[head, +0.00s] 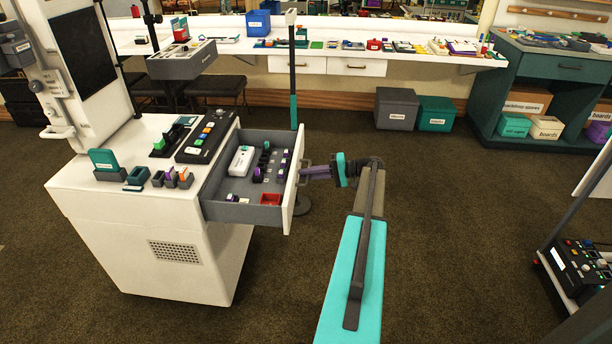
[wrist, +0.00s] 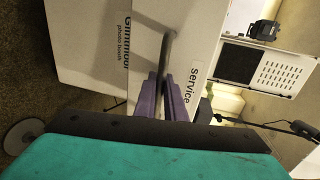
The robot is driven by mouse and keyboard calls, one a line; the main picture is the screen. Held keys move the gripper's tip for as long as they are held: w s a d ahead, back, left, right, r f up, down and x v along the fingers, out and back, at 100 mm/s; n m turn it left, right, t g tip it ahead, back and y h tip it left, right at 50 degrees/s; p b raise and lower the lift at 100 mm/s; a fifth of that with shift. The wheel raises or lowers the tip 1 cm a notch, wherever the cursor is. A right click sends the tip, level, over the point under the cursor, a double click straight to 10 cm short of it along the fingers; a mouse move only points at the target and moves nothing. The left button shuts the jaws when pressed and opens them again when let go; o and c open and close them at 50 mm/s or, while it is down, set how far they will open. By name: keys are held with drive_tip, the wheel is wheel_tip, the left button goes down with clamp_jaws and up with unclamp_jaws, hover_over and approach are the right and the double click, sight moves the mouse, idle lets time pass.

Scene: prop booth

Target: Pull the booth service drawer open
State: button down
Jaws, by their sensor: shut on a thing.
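The booth service drawer (head: 244,209) stands pulled out from the white booth cabinet (head: 140,240) on its right side, with its grey inside showing. In the wrist view its white front (wrist: 200,45) carries a "service" label. My gripper (head: 308,172) is at the outer face of the drawer front. In the wrist view its purple fingers (wrist: 172,100) are closed around the dark bar handle (wrist: 166,50). The handle is partly hidden between the fingers.
Inside the drawer lie a white device (head: 241,160), a red tray (head: 270,199) and several small dark and purple items. A thin pole (head: 292,70) on a round base stands just behind the drawer. Carpet is clear right of my arm; a black control box (head: 580,265) stands at far right.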

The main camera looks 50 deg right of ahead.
drive_tip(key=shift+w+d+r, duration=0.15)
drive_tip(key=shift+w+r, duration=0.1)
drive_tip(key=shift+w, duration=0.15)
drive_tip(key=c, duration=2.1)
unclamp_jaws()
drive_tip(key=shift+a+f, duration=0.15)
drive_tip(key=shift+a, duration=0.05)
